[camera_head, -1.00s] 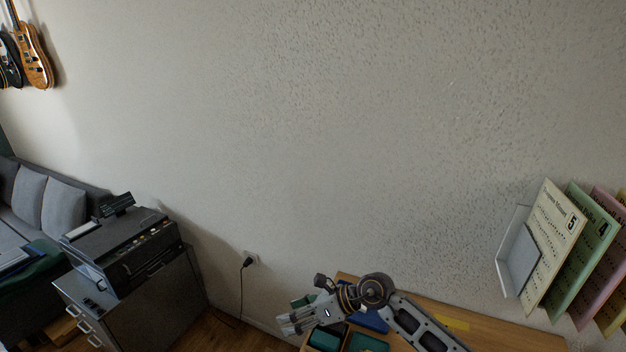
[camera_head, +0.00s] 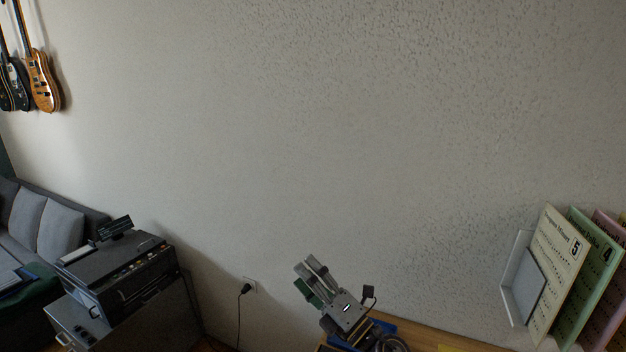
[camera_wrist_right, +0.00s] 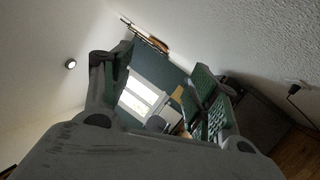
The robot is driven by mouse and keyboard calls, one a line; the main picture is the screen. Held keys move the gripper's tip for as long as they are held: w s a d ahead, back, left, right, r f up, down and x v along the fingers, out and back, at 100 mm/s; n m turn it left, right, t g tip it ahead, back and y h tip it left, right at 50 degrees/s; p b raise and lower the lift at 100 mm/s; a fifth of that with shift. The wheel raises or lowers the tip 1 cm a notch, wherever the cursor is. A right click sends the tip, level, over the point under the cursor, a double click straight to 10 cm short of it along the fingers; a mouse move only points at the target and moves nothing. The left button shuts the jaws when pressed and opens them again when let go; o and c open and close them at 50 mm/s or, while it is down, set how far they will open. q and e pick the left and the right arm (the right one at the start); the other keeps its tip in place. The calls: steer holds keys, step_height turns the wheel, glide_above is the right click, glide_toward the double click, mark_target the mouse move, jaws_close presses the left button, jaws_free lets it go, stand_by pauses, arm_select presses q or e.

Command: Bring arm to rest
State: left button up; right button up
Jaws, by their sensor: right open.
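My right gripper (camera_head: 308,280) is at the bottom middle of the head view, in front of the wall and above the wooden table (camera_head: 440,339). Its fingers point up and to the left. In the right wrist view its two fingers (camera_wrist_right: 160,90) with green pads stand apart, with nothing between them. The gripper is open and empty. My left gripper and left arm are not in view.
A black machine (camera_head: 118,268) stands on a grey cabinet (camera_head: 165,322) at the left. A sheet-music rack (camera_head: 513,300) is on the wall at right. A plug with a cord (camera_head: 244,289) hangs from a wall socket. Guitars (camera_head: 40,80) hang at upper left.

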steer(key=w+d+f+m+t+h, duration=0.25)
steer(key=d+m+t+h, duration=0.25)
steer(key=d+m+h, duration=0.75)
steer(key=s+d+f+m+g+h, duration=0.45)
steer(key=d+f+m, duration=0.35)
steer(key=f+m, duration=0.2)
steer(key=s+d+f+m+g+y, duration=0.1)
steer(key=s+f+m+g, duration=0.2)
steer(key=s+f+g, duration=0.45)
steer(key=s+d+f+m+g+y, duration=0.1)
steer(key=s+d+f+m+g, duration=0.15)
steer(key=s+f+g, duration=0.75)
steer(key=s+f+t, duration=0.2)
steer(key=s+f, duration=0.1)
steer(key=f, duration=1.3)
steer(key=s+f+t, duration=0.2)
steer(key=s+f, duration=0.2)
steer(key=f, duration=1.1)
steer(key=s+d+f+g, duration=0.1)
steer(key=s+d+f, duration=0.2)
steer(key=s+f, duration=1.6)
steer(key=shift+s+d+f+h, duration=0.2)
steer(key=shift+s+h, duration=0.1)
steer(key=shift+s, duration=0.95)
